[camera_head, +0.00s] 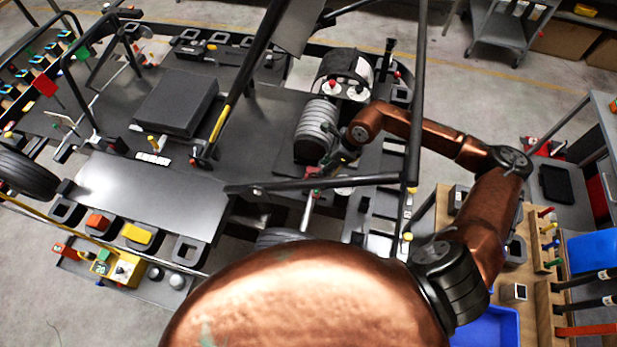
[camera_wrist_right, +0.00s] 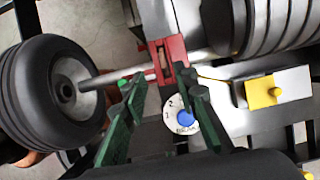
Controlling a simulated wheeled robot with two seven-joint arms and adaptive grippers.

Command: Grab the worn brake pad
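The worn brake pad cannot be told for certain. A red caliper-like bracket (camera_wrist_right: 172,52) sits around the axle in the right wrist view, with a narrow brownish piece (camera_wrist_right: 162,59) in its slot that may be a pad. The bracket shows as a small red spot (camera_head: 313,171) in the head view. My right gripper (camera_wrist_right: 162,82) has two green fingers, spread apart with nothing visible between them, just short of the bracket. In the head view my right gripper (camera_head: 340,158) is partly hidden by its own arm. My left gripper is out of view.
A wheel (camera_wrist_right: 55,92) stands left of the bracket, and a ribbed grey cylinder (camera_head: 316,122) beyond it. A round dial with a blue knob (camera_wrist_right: 186,121) lies under the right finger. A black frame bar (camera_head: 315,183) crosses near my gripper. A yellow block (camera_wrist_right: 263,92) is to the right.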

